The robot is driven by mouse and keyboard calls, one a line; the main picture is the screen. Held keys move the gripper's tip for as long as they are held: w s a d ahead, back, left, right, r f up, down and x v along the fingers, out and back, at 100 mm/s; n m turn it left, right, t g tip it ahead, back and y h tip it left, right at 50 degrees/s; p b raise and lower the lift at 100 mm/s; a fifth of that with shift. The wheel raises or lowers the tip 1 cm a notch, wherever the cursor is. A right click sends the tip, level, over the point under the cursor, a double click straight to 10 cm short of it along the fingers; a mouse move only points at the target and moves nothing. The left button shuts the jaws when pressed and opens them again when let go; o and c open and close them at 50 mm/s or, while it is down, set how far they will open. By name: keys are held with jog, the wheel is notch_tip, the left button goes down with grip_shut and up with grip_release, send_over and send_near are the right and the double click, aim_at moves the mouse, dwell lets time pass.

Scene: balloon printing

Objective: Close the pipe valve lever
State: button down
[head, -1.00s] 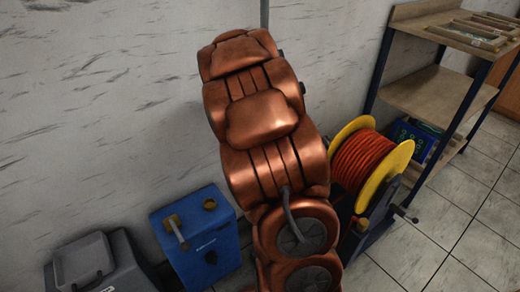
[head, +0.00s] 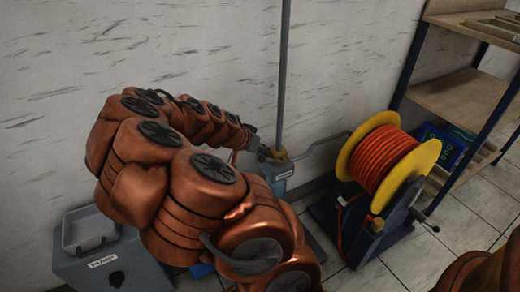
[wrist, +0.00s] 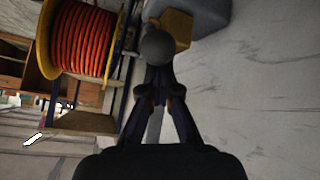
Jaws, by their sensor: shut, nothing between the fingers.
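A brass-coloured valve (head: 275,153) sits at the foot of a vertical grey pipe (head: 284,75) in the head view. In the wrist view a brass-coloured block (wrist: 178,24) shows at the top, with a rounded dark grey knob (wrist: 158,46) in front of it, probably the lever's end. My gripper (wrist: 160,82) is shut and empty, its fingertips just below the knob in the picture. I cannot tell whether they touch it. In the head view my gripper (head: 252,145) is just left of the valve. My arm partly hides the valve area, and the lever's angle is unclear.
A yellow reel with orange hose (head: 385,160) stands right of the valve. A grey container (head: 98,258) stands at the lower left. A shelf unit (head: 455,80) is at the right. The white wall (head: 180,45) is close behind the pipe.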

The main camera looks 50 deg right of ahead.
jog(key=w+a+f+b, duration=0.1)
jog(key=a+f+b, duration=0.3)
jog(key=f, duration=0.4)
jog(key=shift+w+a+f, duration=0.15)
jog(key=shift+a+f, duration=0.05)
jog(key=shift+f, duration=0.05)
jog(key=shift+s+f, duration=0.1)
jog(key=shift+s, duration=0.1)
dwell(0.3)
notch_tip(320, 180, up, 5)
jog(key=w+d+p, duration=0.2)
jog(key=p, duration=0.1)
jog(key=a, duration=0.2)
jog(key=w+a, duration=0.1)
jog(key=a, duration=0.2)
jog(key=w+a+p, duration=0.1)
jog(key=a, duration=0.1)
jog(key=shift+w+a+r, duration=0.15)
jog(key=shift+a+r, duration=0.1)
jog(key=shift+r, duration=0.05)
jog(key=shift+w+a, duration=0.2)
jog(key=shift+a, duration=0.65)
